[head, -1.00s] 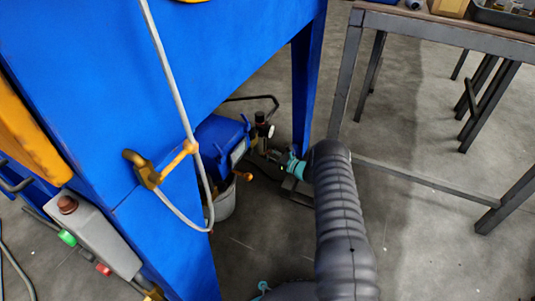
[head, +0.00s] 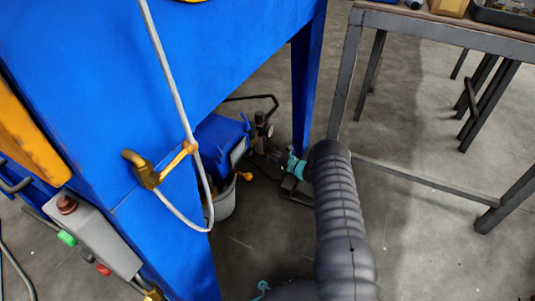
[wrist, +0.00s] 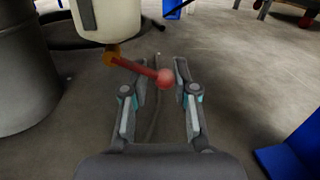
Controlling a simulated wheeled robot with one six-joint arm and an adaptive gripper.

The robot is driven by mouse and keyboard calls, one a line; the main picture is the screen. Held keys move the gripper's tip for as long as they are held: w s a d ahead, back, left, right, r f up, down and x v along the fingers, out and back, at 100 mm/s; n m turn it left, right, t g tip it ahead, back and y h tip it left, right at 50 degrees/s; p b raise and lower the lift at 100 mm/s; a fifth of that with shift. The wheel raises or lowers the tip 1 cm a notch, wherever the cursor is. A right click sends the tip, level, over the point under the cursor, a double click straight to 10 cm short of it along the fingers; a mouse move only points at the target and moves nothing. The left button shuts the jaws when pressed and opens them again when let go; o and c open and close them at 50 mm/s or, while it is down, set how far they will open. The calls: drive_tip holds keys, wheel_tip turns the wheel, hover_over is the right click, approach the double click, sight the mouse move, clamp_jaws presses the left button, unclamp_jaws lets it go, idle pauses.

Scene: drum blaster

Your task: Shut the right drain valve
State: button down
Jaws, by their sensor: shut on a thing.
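In the wrist view, a red lever with a round ball end (wrist: 165,77) slants down to the right from a brass-coloured valve body (wrist: 112,53). The valve body sits under a white container (wrist: 105,18). My gripper (wrist: 160,70) has one finger on each side of the ball end and is shut on the lever. The lever crosses over the left finger. In the head view, my gripper (head: 279,156) reaches in beside the blue machine's leg, and the red lever cannot be made out there.
A blue machine (head: 110,110) with a looped grey hose fills the left. A bucket (head: 224,203) stands under it. A metal-framed table (head: 450,35) is at the right. The wrist view shows a grey drum (wrist: 25,75) at left and a blue foot (wrist: 290,155) at lower right.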

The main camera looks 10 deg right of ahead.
drive_tip(key=r+n, duration=0.1)
drive_tip(key=n, duration=0.2)
drive_tip(key=shift+w+d+r, duration=0.1)
drive_tip(key=shift+w+r, duration=0.2)
drive_tip(key=shift+r, duration=0.05)
drive_tip(key=shift+r+n+y, duration=0.2)
drive_tip(key=shift+r+n, duration=0.05)
drive_tip(key=shift+n, duration=0.45)
drive_tip(key=shift+r+n+y, duration=0.2)
drive_tip(key=shift+n, duration=0.5)
drive_tip(key=c, duration=0.8)
unclamp_jaws()
drive_tip(key=shift+c, duration=0.2)
drive_tip(key=shift+s+d+f, duration=0.1)
drive_tip(key=shift+d, duration=0.05)
